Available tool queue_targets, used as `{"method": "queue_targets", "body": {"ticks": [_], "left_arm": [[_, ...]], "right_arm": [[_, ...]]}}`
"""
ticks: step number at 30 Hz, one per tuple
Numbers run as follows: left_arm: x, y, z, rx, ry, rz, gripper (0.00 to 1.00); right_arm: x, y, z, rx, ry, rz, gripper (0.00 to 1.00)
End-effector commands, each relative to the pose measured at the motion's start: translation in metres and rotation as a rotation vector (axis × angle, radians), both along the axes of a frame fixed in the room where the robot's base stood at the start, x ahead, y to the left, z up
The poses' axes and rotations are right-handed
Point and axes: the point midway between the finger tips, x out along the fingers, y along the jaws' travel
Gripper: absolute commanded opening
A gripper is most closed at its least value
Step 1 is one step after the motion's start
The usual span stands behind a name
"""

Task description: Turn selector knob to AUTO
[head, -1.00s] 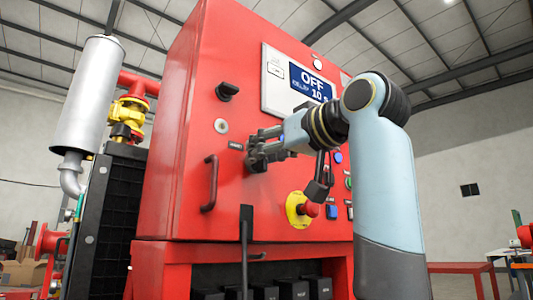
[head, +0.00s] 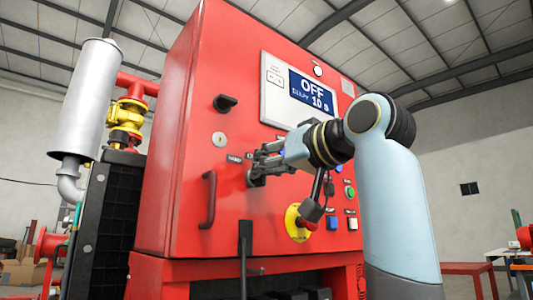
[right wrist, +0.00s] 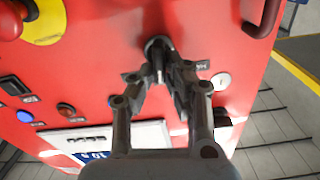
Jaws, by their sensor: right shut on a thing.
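The selector knob (head: 256,181) is a small black knob on the red cabinet's front, mostly hidden behind my right gripper (head: 258,166). In the right wrist view the knob (right wrist: 157,45) shows at the top centre, with the gripper's fingertips (right wrist: 160,72) closed around its bar. My right gripper is shut on the knob. The labels beside it are too small to read. The display (head: 313,92) above reads OFF and a delay of 10 s. My left gripper is out of view.
A red door handle (head: 208,200), key lock (head: 219,139) and black latch (head: 226,103) are on the left.

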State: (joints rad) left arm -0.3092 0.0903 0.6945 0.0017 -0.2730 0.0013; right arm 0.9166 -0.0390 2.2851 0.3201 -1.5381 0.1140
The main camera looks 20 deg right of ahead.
Motion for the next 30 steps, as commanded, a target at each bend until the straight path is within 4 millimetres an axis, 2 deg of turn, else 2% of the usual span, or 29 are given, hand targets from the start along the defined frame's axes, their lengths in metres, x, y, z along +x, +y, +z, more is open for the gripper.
{"method": "queue_targets", "body": {"ticks": [1,4,12,18,24,30], "left_arm": [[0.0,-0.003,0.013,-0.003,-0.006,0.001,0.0],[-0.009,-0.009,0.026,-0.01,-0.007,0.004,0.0],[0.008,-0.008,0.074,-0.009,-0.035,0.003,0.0],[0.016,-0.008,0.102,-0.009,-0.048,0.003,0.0],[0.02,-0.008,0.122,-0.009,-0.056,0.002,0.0],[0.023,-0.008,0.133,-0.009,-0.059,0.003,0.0]], "right_arm": [[-0.001,-0.001,0.006,0.03,0.016,0.0,0.0],[0.0,-0.002,0.006,0.11,0.048,0.0,0.0],[0.001,-0.005,0.005,0.342,0.132,0.0,0.0],[0.002,-0.007,0.002,0.49,0.185,-0.001,0.0],[0.003,-0.008,-0.001,0.601,0.224,0.0,0.0],[0.003,-0.009,-0.004,0.664,0.246,0.0,0.0]]}}
